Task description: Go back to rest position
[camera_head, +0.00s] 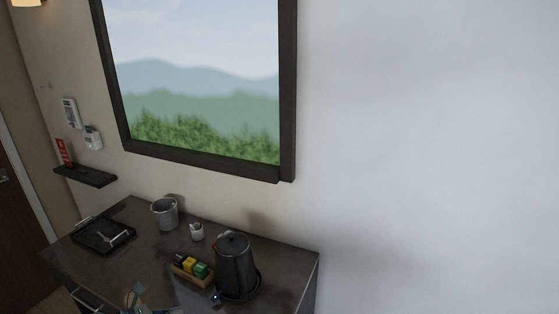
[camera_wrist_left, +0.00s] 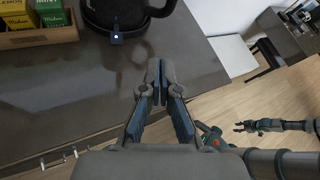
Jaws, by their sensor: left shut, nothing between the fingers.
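My left gripper (camera_wrist_left: 157,78) is in the middle of the left wrist view, its two fingers together with nothing between them. It is over the front part of the dark vanity top (camera_wrist_left: 70,95), in front of the kettle base. In the head view, part of what looks like my left gripper (camera_head: 135,295) shows at the bottom edge. My right gripper (camera_wrist_left: 243,126) shows at the right of the left wrist view, over the wooden floor and away from the vanity. Its fingers look apart and empty.
A black kettle (camera_head: 234,262) stands on its base near the vanity's right end. Beside it are a box of tea packets (camera_head: 192,268), a small white cup (camera_head: 197,232), a grey bucket (camera_head: 165,212) and a black tray (camera_head: 104,235). The front vanity top is clear.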

